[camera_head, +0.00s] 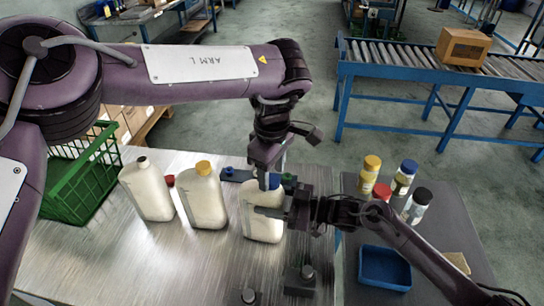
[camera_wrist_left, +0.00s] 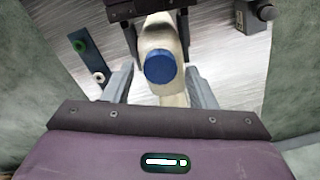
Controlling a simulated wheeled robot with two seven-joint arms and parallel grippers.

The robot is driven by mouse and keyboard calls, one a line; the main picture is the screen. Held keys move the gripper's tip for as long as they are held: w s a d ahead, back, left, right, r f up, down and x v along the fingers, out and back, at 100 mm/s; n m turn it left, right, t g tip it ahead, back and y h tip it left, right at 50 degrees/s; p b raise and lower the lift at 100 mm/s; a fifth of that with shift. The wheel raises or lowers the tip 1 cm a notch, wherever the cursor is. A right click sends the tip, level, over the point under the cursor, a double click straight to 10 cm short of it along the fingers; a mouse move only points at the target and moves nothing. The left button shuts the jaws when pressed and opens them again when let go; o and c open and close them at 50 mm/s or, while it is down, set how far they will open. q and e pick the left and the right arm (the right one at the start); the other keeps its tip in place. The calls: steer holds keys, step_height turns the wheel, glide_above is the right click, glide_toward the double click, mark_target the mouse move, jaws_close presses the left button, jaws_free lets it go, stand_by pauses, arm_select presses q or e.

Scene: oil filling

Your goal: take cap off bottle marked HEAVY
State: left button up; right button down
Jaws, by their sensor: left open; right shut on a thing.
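A cream bottle (camera_head: 262,228) with a blue cap (camera_head: 274,181) stands on the metal table. The blue cap (camera_wrist_left: 159,68) also shows from above in the left wrist view. My right gripper (camera_head: 272,212) is shut on this bottle's body from the right. My left gripper (camera_head: 268,172) points down over the cap, with its open fingers on either side and a gap to each. Two other cream bottles stand to the left: one with a yellow cap (camera_head: 203,168) and one with a dark-topped neck (camera_head: 143,162). No HEAVY marking is readable.
A blue strip (camera_head: 236,175) with small round parts lies behind the held bottle. A green basket (camera_head: 75,190) stands at the left. Several small capped bottles and a blue tray (camera_head: 384,268) are on the grey side table. Dark fixtures (camera_head: 300,279) sit at the front.

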arm_select(q)
steer(key=shift+f, duration=0.65)
